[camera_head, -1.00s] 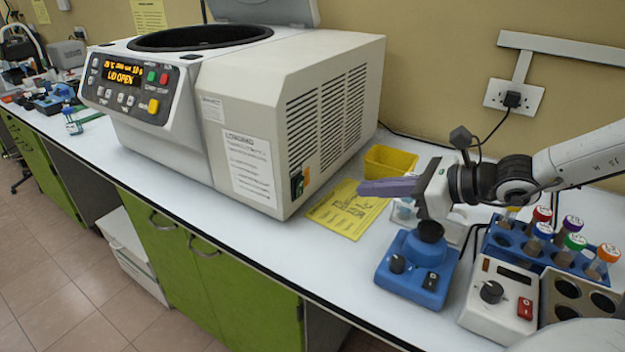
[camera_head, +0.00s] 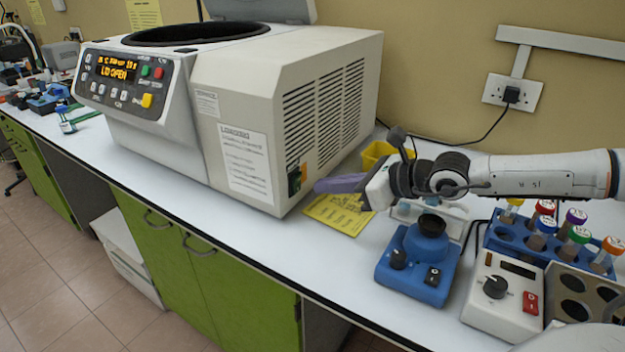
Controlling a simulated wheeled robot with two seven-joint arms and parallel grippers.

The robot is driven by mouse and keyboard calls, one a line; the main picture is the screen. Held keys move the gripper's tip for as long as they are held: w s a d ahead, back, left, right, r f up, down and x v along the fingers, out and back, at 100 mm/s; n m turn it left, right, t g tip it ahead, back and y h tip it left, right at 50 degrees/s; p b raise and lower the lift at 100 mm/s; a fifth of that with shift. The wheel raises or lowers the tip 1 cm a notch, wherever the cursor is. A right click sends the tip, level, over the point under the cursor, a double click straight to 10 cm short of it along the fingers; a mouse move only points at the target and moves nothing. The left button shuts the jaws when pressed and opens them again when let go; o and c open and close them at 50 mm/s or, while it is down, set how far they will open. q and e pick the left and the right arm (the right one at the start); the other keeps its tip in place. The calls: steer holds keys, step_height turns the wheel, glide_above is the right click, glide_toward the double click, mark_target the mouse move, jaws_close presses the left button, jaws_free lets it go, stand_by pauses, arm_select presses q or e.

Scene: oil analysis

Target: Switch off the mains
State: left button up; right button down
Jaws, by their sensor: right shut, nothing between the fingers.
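The large cream centrifuge (camera_head: 230,90) stands on the bench with its lid raised. Its front display (camera_head: 116,67) is lit and reads "LID OPEN". A small dark green rocker switch (camera_head: 295,182) with an orange mark above it sits low on its right side panel, near the front edge. My right gripper (camera_head: 319,186) is shut and empty. Its purple-grey fingers point left, with the tips just right of the switch; a small gap shows between them. The switch's exact position is too small to tell. My left gripper is out of view.
A yellow notice (camera_head: 340,216) lies under my right fingers, with a yellow tray (camera_head: 374,153) behind. A blue vortex mixer (camera_head: 418,272), a tube rack (camera_head: 520,243) and a white heater block (camera_head: 492,300) stand at the right. A wall socket (camera_head: 511,92) holds a black plug.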

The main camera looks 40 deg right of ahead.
mark_target(298, 179)
steer(key=w, duration=0.2)
steer(key=shift+w+a+r, duration=0.2)
steer(key=shift+w+a, duration=0.15)
steer(key=shift+a, duration=0.05)
steer(key=shift+w+a, duration=0.3)
steer(key=shift+w, duration=0.3)
